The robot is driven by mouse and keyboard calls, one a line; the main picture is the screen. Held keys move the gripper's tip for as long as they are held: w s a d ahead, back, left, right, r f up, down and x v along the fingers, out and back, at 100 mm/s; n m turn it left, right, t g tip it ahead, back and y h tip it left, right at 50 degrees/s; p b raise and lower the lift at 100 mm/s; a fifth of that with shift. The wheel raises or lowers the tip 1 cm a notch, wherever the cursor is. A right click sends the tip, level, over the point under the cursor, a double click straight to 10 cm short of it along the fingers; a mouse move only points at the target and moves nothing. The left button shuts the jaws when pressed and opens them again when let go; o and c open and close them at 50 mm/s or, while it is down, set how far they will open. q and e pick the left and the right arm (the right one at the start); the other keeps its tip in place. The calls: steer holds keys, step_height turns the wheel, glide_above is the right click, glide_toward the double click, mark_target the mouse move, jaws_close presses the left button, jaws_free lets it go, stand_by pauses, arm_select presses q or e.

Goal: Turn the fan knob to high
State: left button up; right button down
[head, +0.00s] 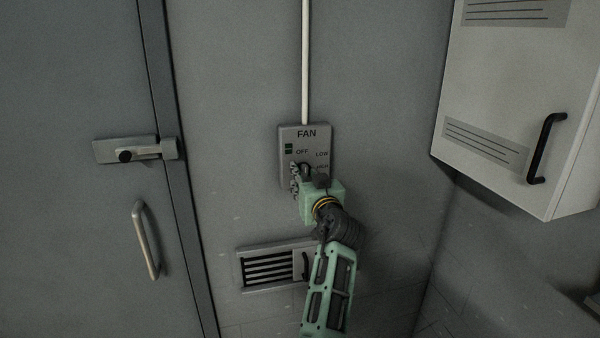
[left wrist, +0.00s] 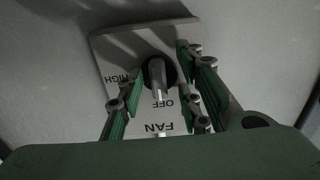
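The grey fan control box (head: 285,133) is on the wall in the middle of the head view, with FAN, OFF and LOW labels. In the left wrist view the box (left wrist: 112,55) appears upside down, and a HIGH label shows at left. Its dark knob (left wrist: 157,74) has a handle lying toward the OFF label. My left gripper (head: 307,174) is at the front of the box and covers much of the knob in the head view. In the left wrist view its green-padded fingers (left wrist: 160,85) are apart, one side left and one right of the knob, with visible gaps. My right gripper is out of view.
A white conduit (head: 305,60) runs up from the box. A vent grille (head: 268,268) is below it. A grey door with a latch (head: 135,150) and handle (head: 146,240) is at left. A white wall cabinet (head: 500,90) with a black handle juts out at right.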

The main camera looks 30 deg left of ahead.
arm_select(q)
steer(key=shift+s+d+r, duration=0.2)
steer(key=shift+d+r, duration=0.1)
steer(key=shift+d, duration=0.2)
steer(key=shift+c, duration=1.9)
steer(key=shift+a+f, duration=0.1)
steer(key=shift+c, duration=1)
steer(key=shift+a, duration=0.1)
jaws_close()
steer(key=m, duration=0.4)
steer(key=m+p, duration=0.2)
steer(key=m, duration=0.2)
steer(key=shift+m, duration=0.3)
steer(key=m+p, duration=0.3)
steer(key=m, duration=0.2)
steer(key=shift+w, duration=0.1)
steer(key=m+p, duration=0.1)
steer(key=m, duration=0.2)
steer(key=shift+p, duration=0.35)
steer(key=shift+m+p, duration=0.3)
steer(key=shift+m, duration=0.4)
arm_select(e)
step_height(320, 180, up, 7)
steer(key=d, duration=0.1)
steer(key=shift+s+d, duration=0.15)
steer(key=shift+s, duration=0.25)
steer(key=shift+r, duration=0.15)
